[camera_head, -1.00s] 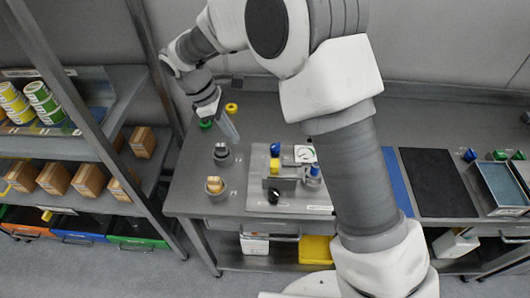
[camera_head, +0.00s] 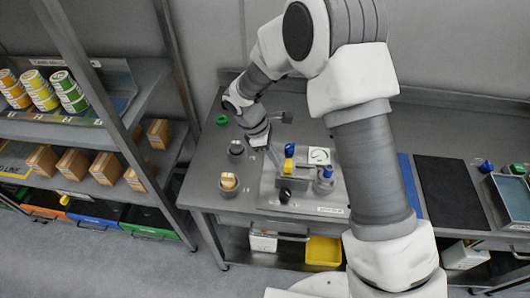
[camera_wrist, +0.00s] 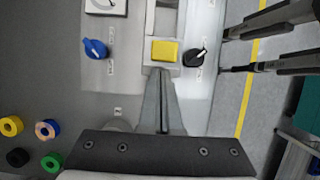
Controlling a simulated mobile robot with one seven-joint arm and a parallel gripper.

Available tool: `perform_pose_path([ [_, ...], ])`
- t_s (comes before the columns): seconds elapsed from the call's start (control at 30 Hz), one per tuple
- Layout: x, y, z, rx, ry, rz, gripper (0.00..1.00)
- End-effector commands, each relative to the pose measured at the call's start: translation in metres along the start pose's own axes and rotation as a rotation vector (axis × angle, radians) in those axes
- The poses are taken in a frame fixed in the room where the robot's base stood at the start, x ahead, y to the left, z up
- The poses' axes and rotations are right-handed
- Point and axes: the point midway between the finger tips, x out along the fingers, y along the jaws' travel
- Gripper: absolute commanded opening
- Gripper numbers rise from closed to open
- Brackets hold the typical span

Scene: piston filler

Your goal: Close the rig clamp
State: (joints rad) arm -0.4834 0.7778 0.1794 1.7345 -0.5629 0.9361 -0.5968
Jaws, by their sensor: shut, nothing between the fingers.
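The rig stands on a light panel (camera_head: 262,198) on the grey bench, with a grey block (camera_head: 292,183) at its middle. A yellow pad (camera_head: 288,166) sits on the block; it also shows in the wrist view (camera_wrist: 165,50). I cannot tell which part is the clamp's lever, or how far it is open. A blue knob (camera_wrist: 95,48) is left of the pad and a black knob (camera_wrist: 194,57) right of it in the wrist view. My gripper (camera_wrist: 160,74) is shut and empty, its tips close to the pad's near side; contact cannot be told. It also shows in the head view (camera_head: 275,160).
A dial gauge (camera_head: 319,156) and a blue-topped part (camera_head: 326,174) stand right of the block. Round holders (camera_head: 229,182) are left of the panel. A shelf with brown boxes (camera_head: 105,167) is further left. A black mat (camera_head: 452,190) lies on the right.

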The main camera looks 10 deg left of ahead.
Motion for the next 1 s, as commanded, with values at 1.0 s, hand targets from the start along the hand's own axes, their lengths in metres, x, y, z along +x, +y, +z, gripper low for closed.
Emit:
perform_pose_path([
  [1.0,0.027,0.000,0.068,0.001,-0.003,-0.002,0.00],
])
